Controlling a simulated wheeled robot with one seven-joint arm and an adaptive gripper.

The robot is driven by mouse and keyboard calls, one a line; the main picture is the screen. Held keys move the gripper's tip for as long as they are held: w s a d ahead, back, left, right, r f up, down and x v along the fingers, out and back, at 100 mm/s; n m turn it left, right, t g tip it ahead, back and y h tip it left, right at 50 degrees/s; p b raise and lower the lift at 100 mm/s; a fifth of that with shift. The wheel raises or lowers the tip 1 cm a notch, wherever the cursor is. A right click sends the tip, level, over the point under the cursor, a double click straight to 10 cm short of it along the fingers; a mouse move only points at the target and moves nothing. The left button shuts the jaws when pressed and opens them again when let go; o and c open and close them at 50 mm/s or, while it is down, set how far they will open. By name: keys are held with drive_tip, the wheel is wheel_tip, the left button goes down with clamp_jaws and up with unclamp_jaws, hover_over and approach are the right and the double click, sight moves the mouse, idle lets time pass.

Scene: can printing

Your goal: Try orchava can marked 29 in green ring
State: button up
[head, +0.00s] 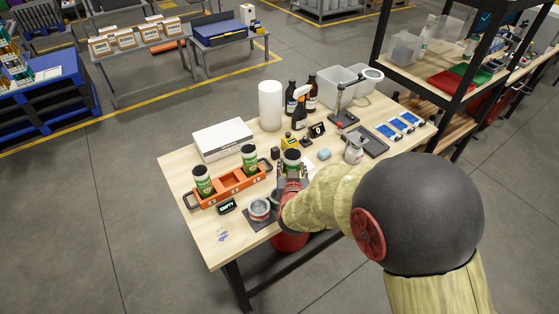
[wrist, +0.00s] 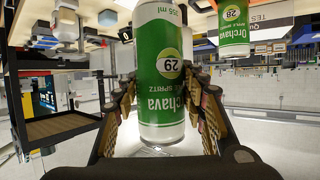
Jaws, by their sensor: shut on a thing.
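The green-and-white Orchava can marked 29 (wrist: 160,110) is between the fingers of my gripper (wrist: 163,92) in the wrist view, its label upside down there. My gripper is shut on it. In the head view this can (head: 291,157) stands upright above the table, just behind the rings; its lower part is hidden by my gripper (head: 291,173). A ring with a reddish edge (head: 259,208) sits on a dark mat (head: 261,223). A greenish ring (head: 275,199) beside it is partly hidden by my arm.
An orange tray (head: 227,190) holds two green cans (head: 203,180) left of my gripper. A can marked 28 (wrist: 233,28) shows in the wrist view. A small dark sign (head: 227,207) stands before the tray. A paper roll (head: 270,105), bottles and a stand (head: 340,110) are behind.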

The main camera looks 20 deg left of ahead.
drive_tip(key=shift+n+y, duration=0.3)
drive_tip(key=shift+s+a+f+b, duration=0.2)
drive_tip(key=shift+a+f+b, duration=0.4)
drive_tip(key=shift+f, duration=0.15)
drive_tip(key=shift+s+a+f+b, duration=0.25)
drive_tip(key=shift+a+f+b, duration=0.4)
drive_tip(key=shift+f, duration=0.1)
drive_tip(key=shift+s+a+f+b, duration=0.2)
drive_tip(key=shift+a+f+b, duration=0.4)
drive_tip(key=shift+f, duration=0.15)
drive_tip(key=shift+s+f+b, duration=0.1)
drive_tip(key=shift+f+b, duration=2.1)
drive_tip(key=shift+f, duration=0.5)
idle(2.8)
